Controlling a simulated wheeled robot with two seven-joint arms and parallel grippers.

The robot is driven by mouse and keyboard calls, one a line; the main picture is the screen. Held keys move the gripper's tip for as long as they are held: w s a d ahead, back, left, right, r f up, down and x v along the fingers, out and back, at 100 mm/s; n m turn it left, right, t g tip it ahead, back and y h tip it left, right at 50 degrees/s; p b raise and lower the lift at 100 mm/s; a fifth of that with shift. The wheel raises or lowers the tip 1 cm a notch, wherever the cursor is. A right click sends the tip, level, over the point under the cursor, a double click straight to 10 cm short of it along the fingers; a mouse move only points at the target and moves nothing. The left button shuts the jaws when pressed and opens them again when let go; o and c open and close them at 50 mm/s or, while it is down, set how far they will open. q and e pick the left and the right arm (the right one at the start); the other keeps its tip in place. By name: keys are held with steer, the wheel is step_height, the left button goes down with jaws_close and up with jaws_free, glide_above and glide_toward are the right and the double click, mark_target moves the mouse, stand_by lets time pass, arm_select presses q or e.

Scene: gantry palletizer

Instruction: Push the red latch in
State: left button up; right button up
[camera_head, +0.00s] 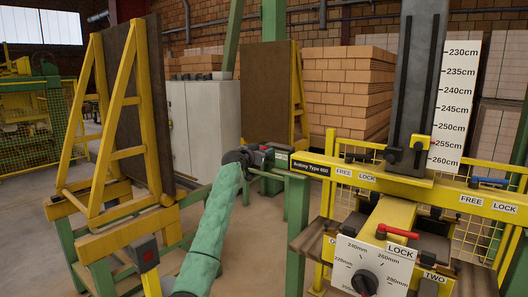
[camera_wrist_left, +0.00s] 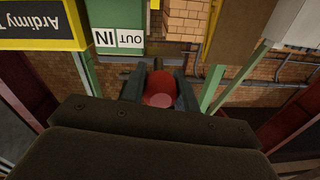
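The red latch (camera_wrist_left: 158,95) shows in the left wrist view as a rounded red piece between the two fingers of my left gripper (camera_wrist_left: 160,82). It lies just below a white IN / OUT label (camera_wrist_left: 119,38) on a green post. The fingers stand apart, one on each side of the latch. I cannot tell whether they press on it or only surround it. In the head view my left gripper (camera_head: 262,156) is at the green post's label, left of the black "Ardimy Type 600" plate (camera_head: 311,166). The arm hides part of this spot. My right gripper is not in view.
A yellow beam (camera_head: 400,183) with FREE / LOCK labels runs right of the gripper. Below it are another red handle (camera_head: 398,231) and a black dial (camera_head: 364,283). A yellow frame with a brown panel (camera_head: 141,110) stands left. Stacked bricks (camera_head: 345,85) are behind.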

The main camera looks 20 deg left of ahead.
mark_target(284, 149)
arm_select(q)
jaws_close()
steer(key=d, duration=0.1)
steer(key=s+d+b, duration=0.1)
steer(key=d, duration=0.1)
steer(key=s+d, duration=0.1)
steer(key=d, duration=0.1)
steer(key=shift+d, duration=0.25)
steer(key=shift+f, duration=0.1)
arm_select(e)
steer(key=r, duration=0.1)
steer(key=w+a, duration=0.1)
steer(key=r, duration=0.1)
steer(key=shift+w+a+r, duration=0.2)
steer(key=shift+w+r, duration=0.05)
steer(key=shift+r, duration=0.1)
arm_select(q)
steer(key=o, duration=0.8)
jaws_free()
steer(key=shift+c, duration=0.2)
steer(key=shift+o, duration=1.3)
steer(key=shift+d, duration=0.15)
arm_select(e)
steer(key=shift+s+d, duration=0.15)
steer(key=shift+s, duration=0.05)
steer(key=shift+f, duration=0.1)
